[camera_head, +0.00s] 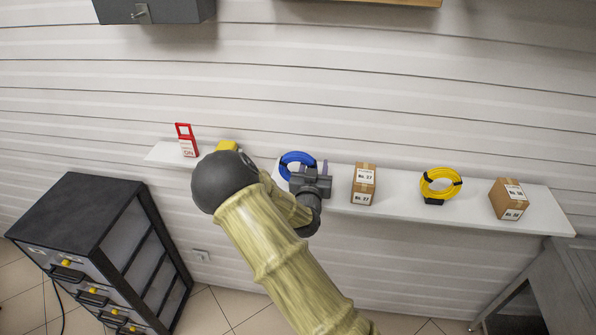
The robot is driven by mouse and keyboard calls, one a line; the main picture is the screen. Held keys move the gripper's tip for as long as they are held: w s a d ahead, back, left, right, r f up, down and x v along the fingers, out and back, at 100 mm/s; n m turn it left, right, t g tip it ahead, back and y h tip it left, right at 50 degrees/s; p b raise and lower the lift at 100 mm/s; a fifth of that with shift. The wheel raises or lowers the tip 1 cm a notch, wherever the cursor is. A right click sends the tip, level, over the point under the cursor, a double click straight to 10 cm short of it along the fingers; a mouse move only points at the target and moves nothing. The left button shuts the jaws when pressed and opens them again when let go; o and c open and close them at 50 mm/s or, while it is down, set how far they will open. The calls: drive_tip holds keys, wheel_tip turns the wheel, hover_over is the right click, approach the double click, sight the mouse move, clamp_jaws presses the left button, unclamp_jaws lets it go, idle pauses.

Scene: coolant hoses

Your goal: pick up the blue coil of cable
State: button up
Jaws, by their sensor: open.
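The blue coil of cable (297,158) stands on the white wall shelf (393,205), near its middle-left. Its lower right part is hidden behind my gripper. My gripper (310,170) is in front of the coil, with its fingers pointing toward the shelf. The jaws are open. I cannot tell whether a finger touches the coil or how far apart they are in depth.
A cardboard box (363,184) stands just right of my gripper. Further right are a yellow coil (440,184) and another box (509,199). A red tag (187,140) and a yellow thing (227,146) are to the left. A dark drawer cabinet (95,235) stands lower left.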

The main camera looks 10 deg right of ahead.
clamp_jaws()
wheel_tip(320, 180, up, 10)
drive_tip(key=b, duration=0.3)
idle(0.6)
idle(0.6)
